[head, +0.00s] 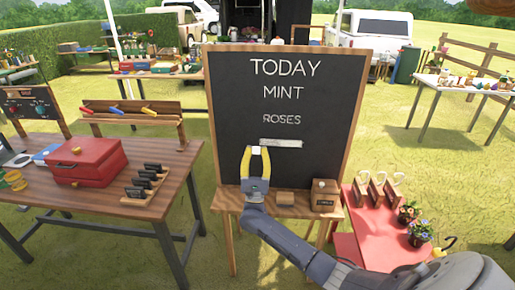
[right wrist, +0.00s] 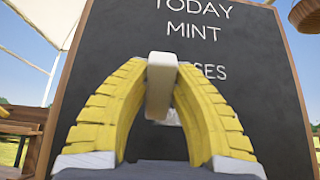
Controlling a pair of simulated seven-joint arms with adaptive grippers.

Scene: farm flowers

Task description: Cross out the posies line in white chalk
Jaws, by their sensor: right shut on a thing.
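The black chalkboard (head: 220,110) stands upright in a wooden frame and reads TODAY, MINT and ROSES in white. Below ROSES is a thick white band (head: 282,144); any word under it cannot be read. My right gripper (head: 257,153), with yellow fingers, is in front of the board, at the band's lower left. It is shut on a white chalk (right wrist: 160,85), which points toward the board between the fingertips. The chalk partly hides ROSES and the band in the right wrist view. I cannot tell whether the chalk touches the board. My left gripper is not in view.
The board's ledge holds a small tan block (head: 284,198) and a wooden box (head: 324,196). A table at left carries a red toolbox (head: 88,162) and dark labelled pieces. A red table (head: 378,235) with potted flowers stands at right, near my right arm.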

